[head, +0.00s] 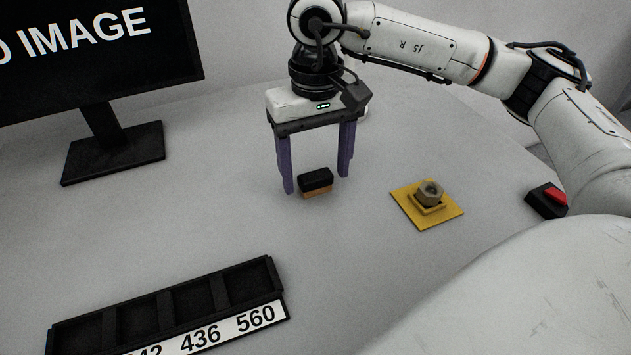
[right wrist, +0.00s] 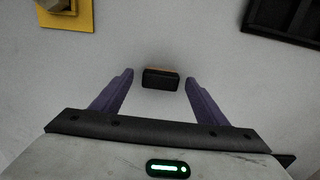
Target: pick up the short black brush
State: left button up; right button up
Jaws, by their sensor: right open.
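The short black brush (head: 316,180) lies on the pale table, a black block with a tan-orange layer along its lower side. My right gripper (head: 317,183) is open above it, with its two purple fingers pointing down, one on each side of the brush in the head view. In the right wrist view the brush (right wrist: 160,80) shows centred between and just beyond the fingertips (right wrist: 160,75), with a gap on both sides. I cannot tell exactly how high the fingertips are above the table. My left gripper is not in view.
A yellow plate (head: 447,217) with a grey nut (head: 430,192) sits right of the brush. A black compartment tray (head: 140,319) with number labels lies at the front left. A monitor stand (head: 113,153) is at the back left. A red-and-black object (head: 550,199) is at the right.

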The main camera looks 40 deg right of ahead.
aim_at(316, 175)
jog(key=shift+f, duration=0.85)
jog(key=c, duration=1.1)
notch_tip(316, 175, up, 10)
jog(key=shift+r+p, duration=0.1)
jog(key=shift+p, duration=0.5)
jog(key=shift+c, duration=0.2)
jog(key=shift+o, duration=1.1)
jog(key=shift+c, duration=0.5)
